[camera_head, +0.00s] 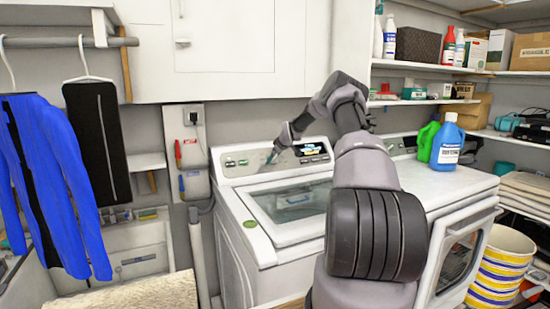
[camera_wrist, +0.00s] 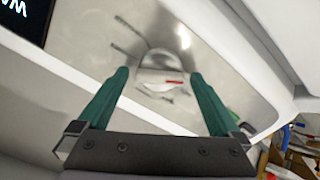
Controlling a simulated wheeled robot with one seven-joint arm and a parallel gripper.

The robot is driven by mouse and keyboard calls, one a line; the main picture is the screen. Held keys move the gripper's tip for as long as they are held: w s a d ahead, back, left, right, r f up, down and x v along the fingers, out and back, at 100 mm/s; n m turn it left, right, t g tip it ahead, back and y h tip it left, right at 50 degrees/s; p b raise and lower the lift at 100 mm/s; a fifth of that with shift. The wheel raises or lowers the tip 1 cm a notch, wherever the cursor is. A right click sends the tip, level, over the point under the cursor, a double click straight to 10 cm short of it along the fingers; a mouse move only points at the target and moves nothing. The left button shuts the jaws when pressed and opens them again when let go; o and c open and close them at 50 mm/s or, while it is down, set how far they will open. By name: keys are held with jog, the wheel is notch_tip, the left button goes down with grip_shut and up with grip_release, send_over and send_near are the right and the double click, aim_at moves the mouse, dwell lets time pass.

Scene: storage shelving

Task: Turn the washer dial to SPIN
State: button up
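The white top-loading washer (camera_head: 235,225) stands in the middle, with its control panel (camera_head: 243,168) along the back. In the wrist view, the round silver dial (camera_wrist: 163,62) has a small red mark and dark lines around it on the panel. My gripper (camera_wrist: 160,75) is open, with one green finger on each side of the dial. Gaps show between the fingers and the dial in this view. In the head view, my gripper (camera_head: 271,157) is at the panel, left of the lit display (camera_head: 308,149). The dial's labels are too blurred to read.
A front-loading machine (camera_head: 455,205) stands to the right, with a blue bottle (camera_head: 447,145) and a green bottle (camera_head: 427,140) on top. Clothes (camera_head: 50,180) hang at the left. Shelves with boxes are at the right. The washer lid (camera_head: 290,205) is closed and clear.

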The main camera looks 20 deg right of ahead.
jog(key=v, duration=1.1)
jog(key=shift+w+f, duration=0.1)
